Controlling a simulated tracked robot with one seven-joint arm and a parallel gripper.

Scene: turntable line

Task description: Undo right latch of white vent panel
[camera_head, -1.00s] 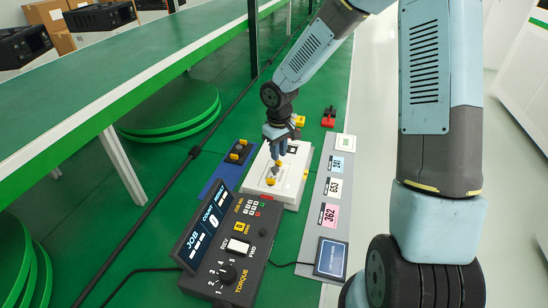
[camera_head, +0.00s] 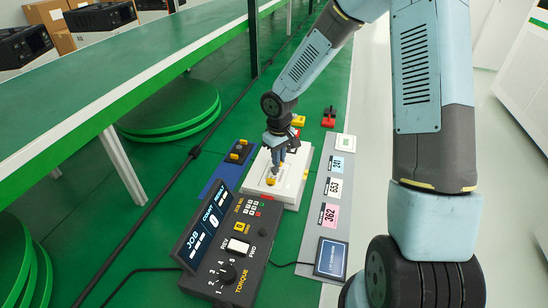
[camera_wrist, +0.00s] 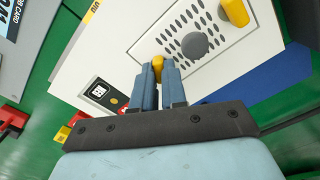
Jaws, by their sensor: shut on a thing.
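The white vent panel (camera_head: 288,187) lies on the green bench, and it also fills much of the wrist view (camera_wrist: 130,78). It carries rows of dark vent slots, a round grey knob (camera_wrist: 195,46) and two yellow latches. My gripper (camera_head: 277,172) reaches down over the panel. In the wrist view my gripper (camera_wrist: 159,78) is shut on one yellow latch (camera_wrist: 157,64), whose tip shows between the fingers. The other yellow latch (camera_wrist: 235,12) stands free beyond the knob, and it shows near the front of the panel in the head view (camera_head: 270,181). Which latch counts as right is unclear.
A torque controller (camera_head: 233,245) with a tilted screen stands in front of the panel. A blue tray (camera_head: 222,177) lies left, and a grey strip with labels (camera_head: 329,215) lies right. A green shelf stands left.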

